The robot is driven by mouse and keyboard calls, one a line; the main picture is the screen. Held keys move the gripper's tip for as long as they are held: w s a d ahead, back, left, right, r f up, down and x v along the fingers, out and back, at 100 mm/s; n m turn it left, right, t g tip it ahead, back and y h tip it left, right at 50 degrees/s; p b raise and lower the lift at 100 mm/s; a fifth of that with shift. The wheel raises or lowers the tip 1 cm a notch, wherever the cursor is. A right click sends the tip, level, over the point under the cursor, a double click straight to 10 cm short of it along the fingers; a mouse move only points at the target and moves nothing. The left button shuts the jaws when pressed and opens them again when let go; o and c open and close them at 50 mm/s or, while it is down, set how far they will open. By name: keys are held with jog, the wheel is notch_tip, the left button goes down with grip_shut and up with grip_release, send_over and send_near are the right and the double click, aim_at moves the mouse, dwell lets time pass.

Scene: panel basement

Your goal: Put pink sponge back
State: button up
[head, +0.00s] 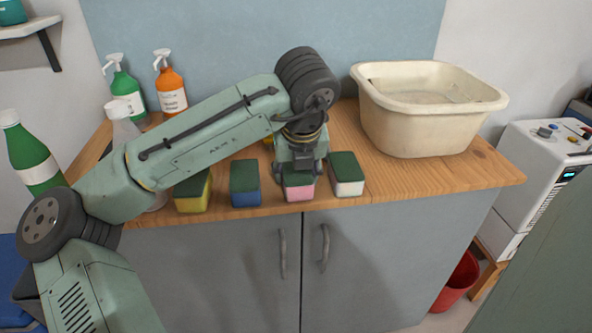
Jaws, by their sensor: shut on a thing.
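The pink sponge (299,191) with a dark green top is at the front part of the wooden counter, in a row with other sponges. My gripper (299,172) points down over it and is shut on it. The gripper covers most of its green top and its back. I cannot tell whether its underside touches the counter. A blue sponge (245,197) is just left of it and a white sponge (348,186) just right, both with green tops.
A yellow sponge (192,199) stands farther left. A cream basin (430,125) fills the counter's back right. Spray bottles, green (124,88) and orange (171,88), stand at the back left. The wooden counter (440,180) is bare in front of the basin.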

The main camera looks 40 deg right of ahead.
jog(key=o, duration=1)
jog(key=shift+f, duration=0.1)
jog(key=v, duration=1.2)
jog(key=shift+w+b, duration=0.1)
jog(key=shift+b, duration=0.2)
jog(key=shift+r, duration=0.25)
